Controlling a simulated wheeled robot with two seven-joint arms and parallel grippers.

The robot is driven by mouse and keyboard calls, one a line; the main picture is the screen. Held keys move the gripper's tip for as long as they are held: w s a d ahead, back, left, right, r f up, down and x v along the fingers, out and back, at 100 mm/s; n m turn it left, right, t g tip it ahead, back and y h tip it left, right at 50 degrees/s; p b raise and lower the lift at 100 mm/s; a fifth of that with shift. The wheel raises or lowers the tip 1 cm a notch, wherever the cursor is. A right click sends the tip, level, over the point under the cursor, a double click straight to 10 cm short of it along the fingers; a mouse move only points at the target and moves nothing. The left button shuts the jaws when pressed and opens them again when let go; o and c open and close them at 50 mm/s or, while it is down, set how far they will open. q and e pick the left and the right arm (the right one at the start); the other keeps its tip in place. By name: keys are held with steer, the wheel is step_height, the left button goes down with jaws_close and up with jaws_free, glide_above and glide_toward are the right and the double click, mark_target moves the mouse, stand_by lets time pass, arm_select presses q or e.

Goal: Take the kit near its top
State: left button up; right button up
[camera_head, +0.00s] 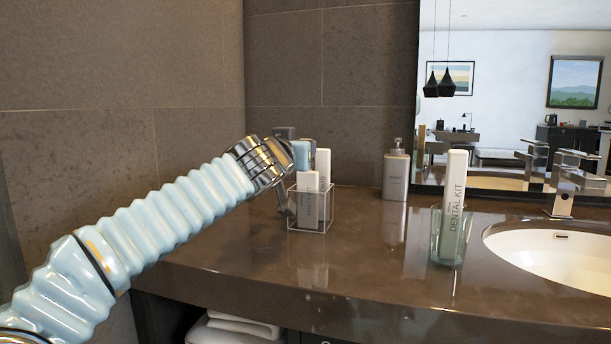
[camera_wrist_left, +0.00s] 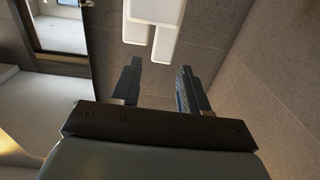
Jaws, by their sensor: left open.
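A white kit box with grey lettering (camera_head: 308,200) stands in a clear open holder (camera_head: 321,219) on the counter. A second, taller white box (camera_head: 323,166) stands behind it. White box ends also show at the top of the left wrist view (camera_wrist_left: 156,10). Another white box marked DENTAL KIT (camera_head: 455,195) stands upright in a glass tumbler (camera_head: 437,236) left of the basin. My left gripper (camera_head: 286,172) is at the holder's left side, near the box tops. Its two fingers (camera_wrist_left: 158,82) are apart with nothing between them. My right gripper is out of view.
A grey pump bottle (camera_head: 396,174) stands behind and right of the holder. The basin (camera_head: 553,257) and tap (camera_head: 567,185) are at the right. A mirror (camera_head: 520,90) and tiled walls (camera_head: 365,75) close off the back. The counter (camera_head: 372,235) is clear between holder and tumbler.

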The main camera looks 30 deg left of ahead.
arm_select(q)
steer(key=p+x, duration=0.2)
steer(key=x, duration=0.3)
steer(key=shift+w+a+p, duration=0.25)
steer(key=shift+p, duration=0.05)
jaws_close()
